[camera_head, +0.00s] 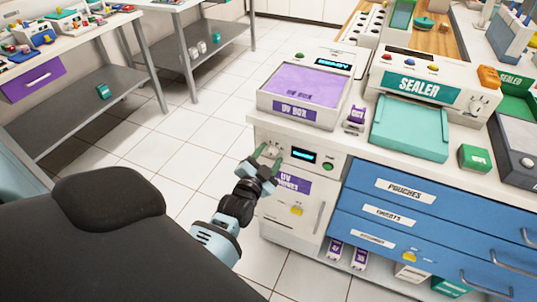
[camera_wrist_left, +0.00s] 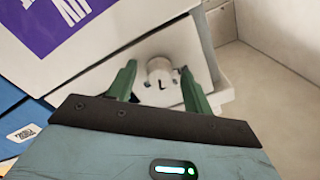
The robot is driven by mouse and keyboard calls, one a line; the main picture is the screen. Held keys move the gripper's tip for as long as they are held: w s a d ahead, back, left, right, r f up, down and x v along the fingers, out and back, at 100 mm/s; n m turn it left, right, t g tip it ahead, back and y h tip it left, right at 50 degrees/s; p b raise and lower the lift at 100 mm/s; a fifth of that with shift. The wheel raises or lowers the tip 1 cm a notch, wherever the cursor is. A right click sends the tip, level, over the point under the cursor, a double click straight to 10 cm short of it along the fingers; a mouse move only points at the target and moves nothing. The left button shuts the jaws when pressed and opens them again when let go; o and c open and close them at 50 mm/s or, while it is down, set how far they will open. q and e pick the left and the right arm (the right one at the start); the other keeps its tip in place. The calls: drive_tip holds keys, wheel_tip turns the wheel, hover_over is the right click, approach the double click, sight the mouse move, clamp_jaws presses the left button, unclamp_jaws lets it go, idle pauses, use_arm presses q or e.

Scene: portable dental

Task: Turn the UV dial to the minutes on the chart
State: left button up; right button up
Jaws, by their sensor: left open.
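The UV dial (camera_wrist_left: 159,72) is a small round white knob on a pale panel, in the middle of the left wrist view. In the head view the dial (camera_head: 272,151) is on the upper left of the white UV cabinet front, partly behind my fingers. My left gripper (camera_head: 264,160) is in front of it. In the left wrist view its two green fingers (camera_wrist_left: 158,85) are apart, one on each side of the dial, with gaps showing. A small lit display (camera_head: 303,155) and a green button are right of the dial. I cannot make out a chart. My right gripper is not in view.
The purple-topped UV box (camera_head: 305,89) stands on the counter above the cabinet. The sealer (camera_head: 419,86) and blue drawers (camera_head: 430,215) are to the right. Metal tables (camera_head: 75,80) stand at the back left. The tiled floor (camera_head: 170,150) left of the cabinet is clear.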

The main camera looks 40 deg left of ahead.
use_arm(q)
drive_tip(key=shift+s, duration=0.2)
drive_tip(key=p+v, duration=0.3)
drive_tip(key=v, duration=0.4)
drive_tip(key=shift+s, duration=0.2)
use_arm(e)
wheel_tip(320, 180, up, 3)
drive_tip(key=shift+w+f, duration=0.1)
use_arm(q)
drive_tip(key=shift+d, duration=0.1)
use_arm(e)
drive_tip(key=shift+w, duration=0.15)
